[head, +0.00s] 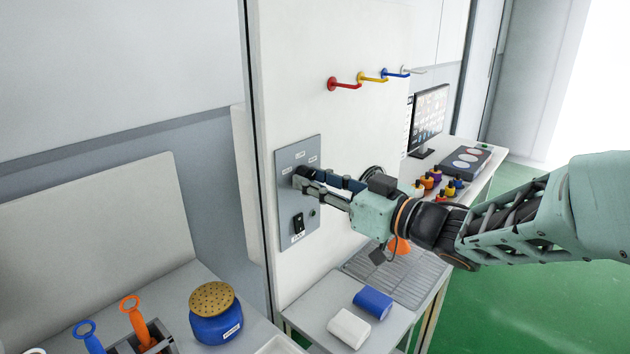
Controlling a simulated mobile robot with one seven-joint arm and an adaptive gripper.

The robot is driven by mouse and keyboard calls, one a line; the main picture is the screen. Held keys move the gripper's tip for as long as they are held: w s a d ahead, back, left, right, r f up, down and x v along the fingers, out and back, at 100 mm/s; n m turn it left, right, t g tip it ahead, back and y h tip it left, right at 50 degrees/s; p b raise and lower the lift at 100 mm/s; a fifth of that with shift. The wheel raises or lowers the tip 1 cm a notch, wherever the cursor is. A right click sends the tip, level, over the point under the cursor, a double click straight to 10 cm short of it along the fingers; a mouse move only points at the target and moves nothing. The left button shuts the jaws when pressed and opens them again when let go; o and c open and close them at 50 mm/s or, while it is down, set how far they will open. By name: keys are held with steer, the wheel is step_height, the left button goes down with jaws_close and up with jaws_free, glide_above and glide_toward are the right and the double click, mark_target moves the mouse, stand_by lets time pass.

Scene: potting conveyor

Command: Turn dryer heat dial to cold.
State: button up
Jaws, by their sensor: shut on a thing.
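A grey control panel (284,208) is fixed to the white wall, with small labels around its upper part. My gripper (300,177) reaches in from the right with its fingertips at the upper part of the panel. It is shut on the dark heat dial (297,182) there. The fingers cover most of the dial, so its pointer and setting cannot be read. The labels are too small to read.
Coloured hooks (345,84) stick out of the wall above. Below are a blue cloth (373,302), a white cloth (348,328) and a blue jar (215,322). A monitor (430,120) stands behind my arm.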

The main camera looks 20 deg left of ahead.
steer(key=n+b, duration=2)
steer(key=n, duration=0.3)
steer(key=shift+n, duration=0.4)
steer(key=shift+b, duration=0.35)
steer(key=shift+r, duration=0.1)
steer(key=o, duration=1.2)
steer(key=shift+c, duration=0.2)
